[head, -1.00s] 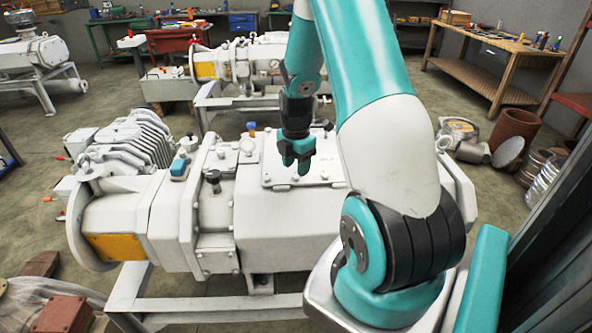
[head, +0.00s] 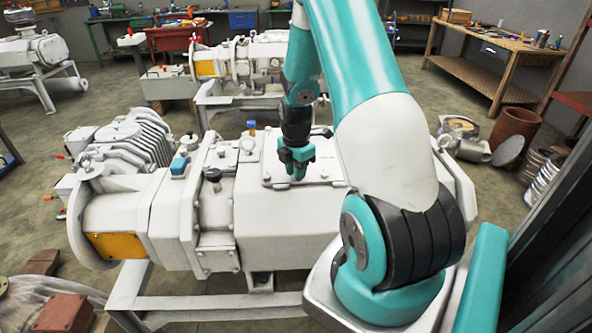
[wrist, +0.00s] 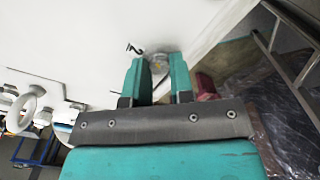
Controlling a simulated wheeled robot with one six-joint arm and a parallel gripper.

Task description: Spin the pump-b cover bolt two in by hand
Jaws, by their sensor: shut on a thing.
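The near white vacuum pump (head: 265,220) fills the middle of the head view, with a flat cover plate (head: 272,173) on top. My gripper (head: 297,178) points down over this cover plate near its front edge. In the wrist view, the two teal fingers of my gripper (wrist: 158,77) stand close on either side of a small round silvery bolt (wrist: 159,64). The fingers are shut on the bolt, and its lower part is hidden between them. In the head view the bolt is hidden by the fingers, so I cannot tell how deep it sits.
A blue-capped fitting (head: 251,127) and a black knob (head: 212,175) stand up from the pump left of my gripper. A second pump (head: 245,62) stands behind. A wooden bench (head: 490,55) and a rusty drum (head: 513,130) are at the right.

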